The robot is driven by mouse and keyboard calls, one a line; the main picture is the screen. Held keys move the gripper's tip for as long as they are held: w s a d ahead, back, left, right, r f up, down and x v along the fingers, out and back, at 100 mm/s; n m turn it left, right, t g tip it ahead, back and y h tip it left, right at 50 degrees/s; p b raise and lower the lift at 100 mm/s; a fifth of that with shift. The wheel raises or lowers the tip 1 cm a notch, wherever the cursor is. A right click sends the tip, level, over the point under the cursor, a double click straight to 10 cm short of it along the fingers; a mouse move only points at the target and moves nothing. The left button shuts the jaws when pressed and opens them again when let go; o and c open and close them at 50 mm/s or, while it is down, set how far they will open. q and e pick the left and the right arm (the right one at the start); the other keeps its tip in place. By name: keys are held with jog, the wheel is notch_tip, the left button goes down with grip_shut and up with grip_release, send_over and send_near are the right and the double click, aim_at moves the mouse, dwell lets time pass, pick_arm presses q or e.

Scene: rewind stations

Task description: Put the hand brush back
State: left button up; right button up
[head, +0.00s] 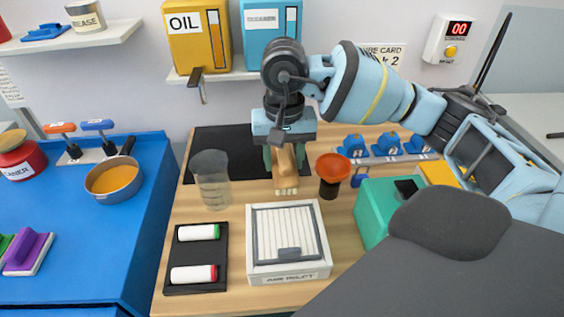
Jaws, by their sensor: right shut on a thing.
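The hand brush (287,178) has a wooden body and pale bristles at its lower end. My right gripper (285,158) points down over the wooden table (250,202) and is shut on the brush's upper part, with a finger on each side. The brush hangs between the clear beaker and a dark cup with an orange funnel-like top, behind the white vented box. I cannot tell whether the bristles touch the table. My left gripper is not in view.
Close by are the beaker (211,180), the orange-topped cup (331,173), the vented box (289,240) and a black tray (196,258) with two white rolls. A black mat (228,145) lies behind. A green box (372,212) stands right. A shelf (240,75) holds oil and cleaner containers.

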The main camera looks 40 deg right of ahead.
jog(key=shift+w+d, duration=0.35)
jog(key=shift+w, duration=0.4)
jog(key=shift+w+d+f, duration=0.1)
jog(key=shift+w+f, duration=0.05)
jog(key=shift+f, duration=1.65)
jog(key=shift+f, duration=0.5)
jog(key=o, duration=1)
jog(key=shift+c, duration=0.2)
jog(key=shift+r, duration=0.15)
notch_tip(320, 180, up, 13)
jog(key=shift+f, duration=0.15)
